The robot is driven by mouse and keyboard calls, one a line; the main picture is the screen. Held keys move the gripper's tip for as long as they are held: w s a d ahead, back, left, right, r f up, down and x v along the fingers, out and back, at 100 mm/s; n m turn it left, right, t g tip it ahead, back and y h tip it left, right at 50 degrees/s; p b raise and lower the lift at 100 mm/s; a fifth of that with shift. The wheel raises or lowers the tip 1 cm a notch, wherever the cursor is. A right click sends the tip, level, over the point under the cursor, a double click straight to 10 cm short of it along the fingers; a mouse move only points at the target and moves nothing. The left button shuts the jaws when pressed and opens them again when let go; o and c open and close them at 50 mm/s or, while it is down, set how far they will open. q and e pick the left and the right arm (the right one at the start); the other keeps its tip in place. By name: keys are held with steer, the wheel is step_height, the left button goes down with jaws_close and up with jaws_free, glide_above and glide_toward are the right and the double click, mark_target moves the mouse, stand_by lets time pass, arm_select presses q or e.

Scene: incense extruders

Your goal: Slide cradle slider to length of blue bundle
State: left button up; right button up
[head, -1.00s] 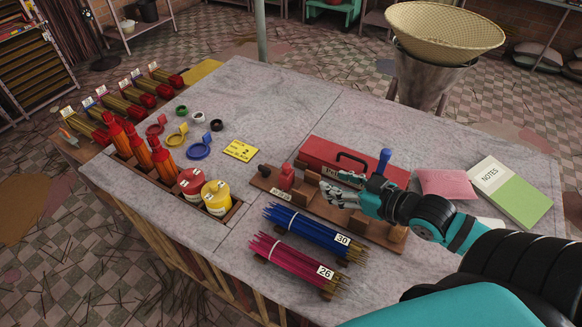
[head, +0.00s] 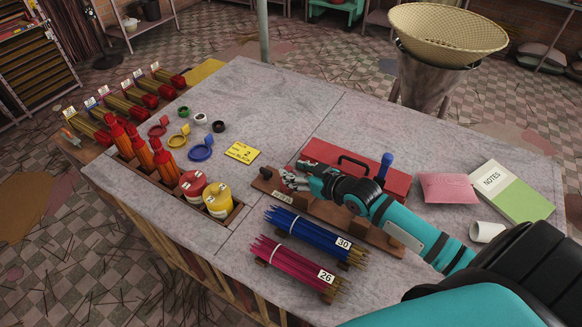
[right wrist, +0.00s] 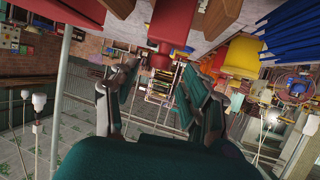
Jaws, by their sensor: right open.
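The cradle is a long brown wooden board (head: 380,238) on the table, in front of the red toolbox. Its red slider is hidden behind my fingers in the head view. In the right wrist view the red slider (right wrist: 167,22) shows ahead, its narrow end between my fingers. My right gripper (head: 288,180) is open at the cradle's left end; its two fingers also show in the right wrist view (right wrist: 160,92). I cannot tell if they touch the slider. The blue bundle (head: 305,233), tagged 30, lies in front of the cradle. My left gripper is out of view.
A magenta bundle (head: 290,262) tagged 26 lies nearer. The red toolbox (head: 392,180) stands close behind the cradle. Red and yellow jars (head: 217,197) sit left. A pink pouch (head: 448,188), a notebook (head: 520,190) and a white cup (head: 487,231) are right.

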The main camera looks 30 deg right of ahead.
steer(key=shift+x, duration=1.25)
jaws_close()
